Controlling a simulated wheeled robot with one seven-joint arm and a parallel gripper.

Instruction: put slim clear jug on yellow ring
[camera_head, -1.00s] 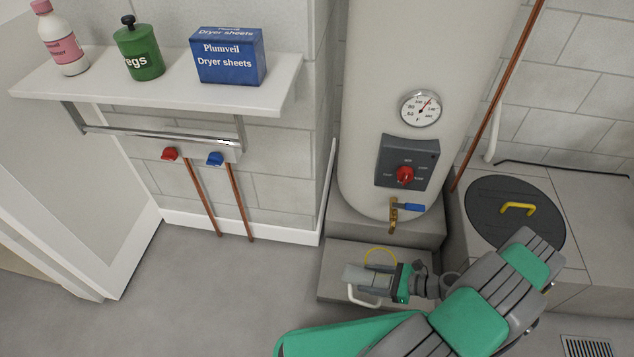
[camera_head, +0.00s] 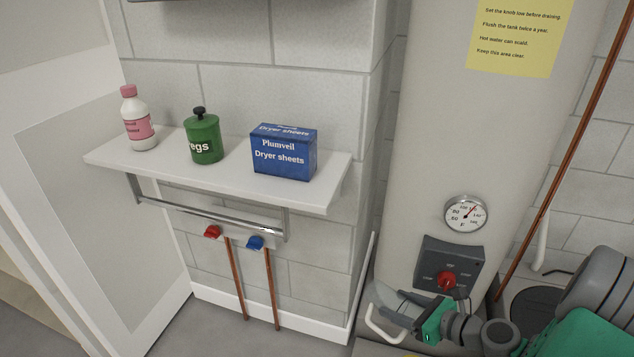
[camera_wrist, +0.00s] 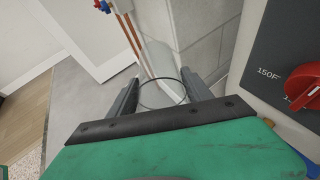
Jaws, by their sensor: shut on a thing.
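The slim clear jug (camera_head: 396,302), with its pale handle (camera_head: 380,328), is in my gripper (camera_head: 418,318) in front of the water heater's base in the head view. In the wrist view my gripper (camera_wrist: 162,95) has a finger on each side of the jug, whose round rim (camera_wrist: 163,106) shows between them. The jug is see-through, so its lower part is hard to make out.
The water heater (camera_head: 440,130), with its red knob (camera_head: 447,281), stands close behind my gripper. At left a wall shelf (camera_head: 220,180) holds a pink-capped bottle (camera_head: 138,120), a green pegs jar (camera_head: 203,138) and a blue dryer-sheets box (camera_head: 283,153). Copper pipes (camera_head: 236,280) run below it.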

